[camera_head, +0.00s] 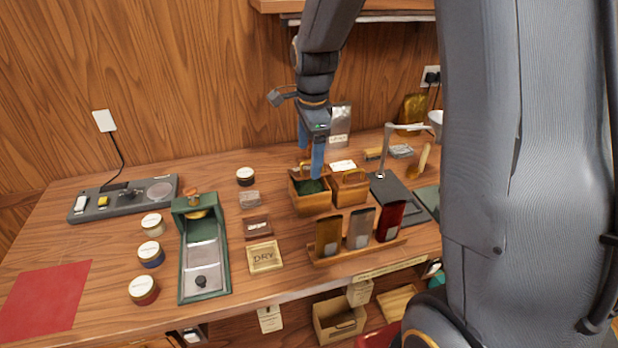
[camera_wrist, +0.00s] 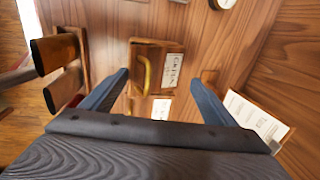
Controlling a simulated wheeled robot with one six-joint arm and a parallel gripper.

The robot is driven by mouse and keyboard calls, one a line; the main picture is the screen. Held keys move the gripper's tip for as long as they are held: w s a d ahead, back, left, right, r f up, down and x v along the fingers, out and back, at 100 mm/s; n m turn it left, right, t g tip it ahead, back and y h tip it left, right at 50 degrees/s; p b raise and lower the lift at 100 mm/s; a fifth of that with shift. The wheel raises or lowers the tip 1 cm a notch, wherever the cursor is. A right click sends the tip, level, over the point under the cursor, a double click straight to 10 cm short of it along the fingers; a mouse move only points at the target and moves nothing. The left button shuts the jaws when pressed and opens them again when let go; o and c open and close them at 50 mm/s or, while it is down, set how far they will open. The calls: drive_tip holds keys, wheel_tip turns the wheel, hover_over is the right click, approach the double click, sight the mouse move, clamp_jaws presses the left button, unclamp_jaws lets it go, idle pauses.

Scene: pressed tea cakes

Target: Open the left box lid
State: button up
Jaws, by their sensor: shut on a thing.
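The left box (camera_head: 312,204) is a small wooden box on the table, with dark green contents showing through its open top. Its wooden lid (camera_head: 302,171) shows in part at the box's rear, between and behind my fingers. My gripper (camera_head: 311,163) is over this box, pointing down, with its blue fingers shut on the lid. In the wrist view the fingers (camera_wrist: 160,78) stand well apart, and the held lid is hard to make out. The right box (camera_head: 350,192) is next to it, closed, with a brass handle; it also shows in the wrist view (camera_wrist: 155,60) with a white label.
A stand with several upright packets (camera_head: 358,234) is in front of the boxes. A dark board with a lamp (camera_head: 405,195) is to the right. A green press tray (camera_head: 204,260) and several round tins (camera_head: 150,253) are left. A red mat (camera_head: 45,298) lies far left.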

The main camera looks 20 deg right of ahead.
drive_tip(key=shift+o, duration=0.2)
drive_tip(key=shift+w, duration=0.15)
drive_tip(key=o, duration=0.5)
drive_tip(key=shift+w+r+p, duration=0.3)
drive_tip(key=shift+w+r, duration=0.3)
drive_tip(key=shift+w, duration=0.5)
